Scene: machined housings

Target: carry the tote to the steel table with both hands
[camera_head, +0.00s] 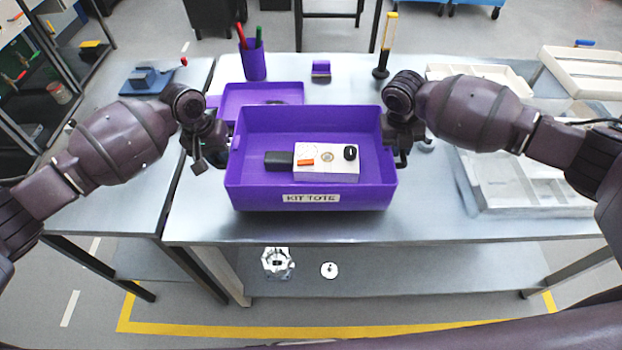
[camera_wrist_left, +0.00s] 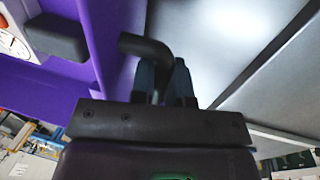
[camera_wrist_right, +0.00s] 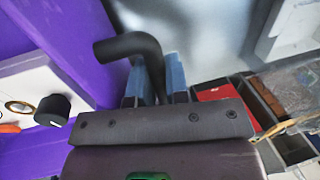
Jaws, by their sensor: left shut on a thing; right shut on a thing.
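The purple tote (camera_head: 312,196), labelled KIT TOTE, is in the middle of the head view, over the front part of the steel table (camera_head: 420,220). I cannot tell whether its base touches the table. Inside it lies a white box-shaped device (camera_head: 326,172) with a black end, a black knob and an orange mark. My left gripper (camera_head: 222,140) is at the tote's left side, shut on its black handle, which shows in the left wrist view (camera_wrist_left: 140,46). My right gripper (camera_head: 392,138) is at the right side, shut on the other black handle, seen in the right wrist view (camera_wrist_right: 128,46).
Behind the tote are a purple tray (camera_head: 262,92), a purple cup (camera_head: 254,62) with pens, a small purple block (camera_head: 321,69) and a yellow-handled screwdriver (camera_head: 388,40). White trays (camera_head: 520,180) stand to the right. A second table (camera_head: 120,190) adjoins on the left.

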